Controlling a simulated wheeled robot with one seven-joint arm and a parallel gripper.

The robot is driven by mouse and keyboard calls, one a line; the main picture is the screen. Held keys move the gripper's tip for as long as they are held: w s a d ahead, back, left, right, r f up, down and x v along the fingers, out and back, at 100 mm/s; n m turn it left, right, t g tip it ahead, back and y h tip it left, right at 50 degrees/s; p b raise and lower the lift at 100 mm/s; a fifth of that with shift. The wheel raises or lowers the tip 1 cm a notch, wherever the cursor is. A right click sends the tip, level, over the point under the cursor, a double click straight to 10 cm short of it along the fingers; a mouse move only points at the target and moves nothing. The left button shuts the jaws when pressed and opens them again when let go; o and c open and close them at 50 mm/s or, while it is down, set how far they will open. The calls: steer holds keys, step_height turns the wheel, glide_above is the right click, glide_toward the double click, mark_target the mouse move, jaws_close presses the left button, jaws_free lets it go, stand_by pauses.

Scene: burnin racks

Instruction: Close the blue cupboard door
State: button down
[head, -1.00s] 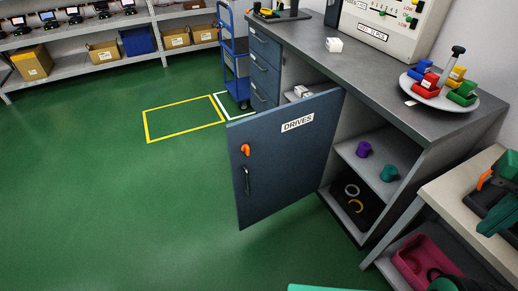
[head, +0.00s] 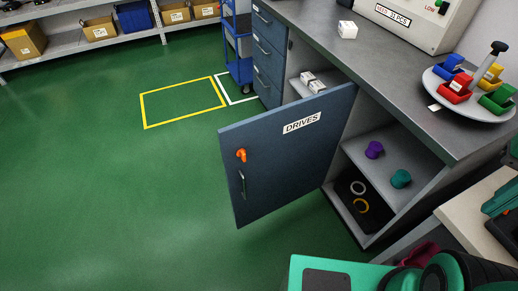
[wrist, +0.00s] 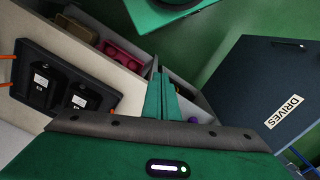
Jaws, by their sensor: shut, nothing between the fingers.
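The blue cupboard door (head: 285,150), labelled DRIVES, stands wide open in the head view, swung out from the grey workbench. The door also shows in the wrist view (wrist: 255,85), at the right. My gripper (wrist: 161,90) has its green fingers together and empty, apart from the door.
The workbench top (head: 400,75) holds a round tray (head: 480,108) with small coloured bins and a white box (head: 347,29). A pale side bench (head: 480,215) stands at the right. A blue trolley (head: 238,60) is behind the door. The green floor (head: 110,200) at left is clear.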

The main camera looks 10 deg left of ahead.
steer(key=w+a+f+n+t, duration=0.1)
steer(key=w+a+f+n, duration=0.25)
steer(key=w+n, duration=0.4)
steer(key=n+t+y, duration=0.1)
steer(key=n+y, duration=0.6)
steer(key=n, duration=1.6)
glide_toward(257, 154)
steer(key=s+a+f, duration=0.3)
steer(key=a+f, duration=0.1)
steer(key=a, duration=0.1)
steer(key=shift+w+a, duration=0.15)
steer(key=shift+w, duration=0.5)
